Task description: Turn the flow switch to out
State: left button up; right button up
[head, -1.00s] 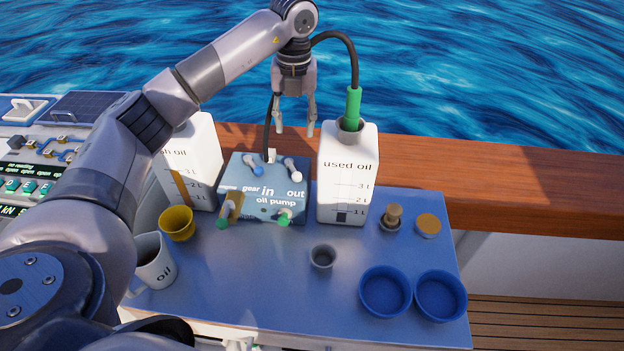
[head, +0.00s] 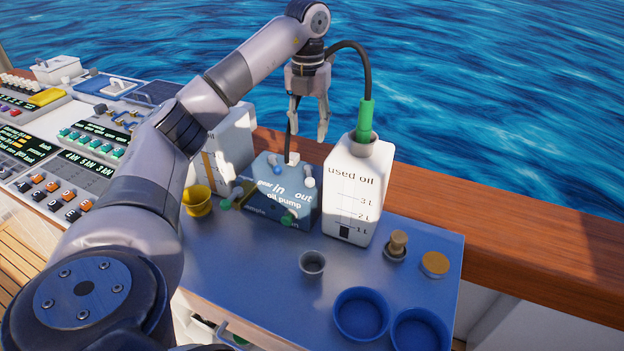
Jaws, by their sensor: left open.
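The blue oil pump box (head: 283,208) stands on the table between two white oil containers. Its top carries the words "gear", "in", "out" and "oil pump". Two small levers sit on top: a blue-tipped lever (head: 276,168) and a white-tipped lever (head: 309,179) near "out". I cannot tell for sure which one is the flow switch or its exact setting. Two green-tipped parts show on the front. My left gripper (head: 307,137) is open and empty, fingers down, above and behind the pump, apart from the levers. My right gripper is not in view.
The used oil container (head: 352,205) with a green-ended hose stands right of the pump. A yellow cup (head: 197,201), a grey cup (head: 312,264) and blue bowls (head: 361,314) are on the table (head: 250,270). A wooden rail (head: 430,203) runs behind. Control panels lie left.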

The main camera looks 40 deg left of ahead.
pick_arm(q)
send_over(309, 178)
notch_tip(309, 178, down, 4)
notch_tip(309, 178, down, 11)
jog(key=shift+r+p, duration=0.1)
jog(key=shift+p, duration=0.5)
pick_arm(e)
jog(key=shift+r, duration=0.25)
pick_arm(q)
jog(key=shift+c, duration=0.3)
grip_shut()
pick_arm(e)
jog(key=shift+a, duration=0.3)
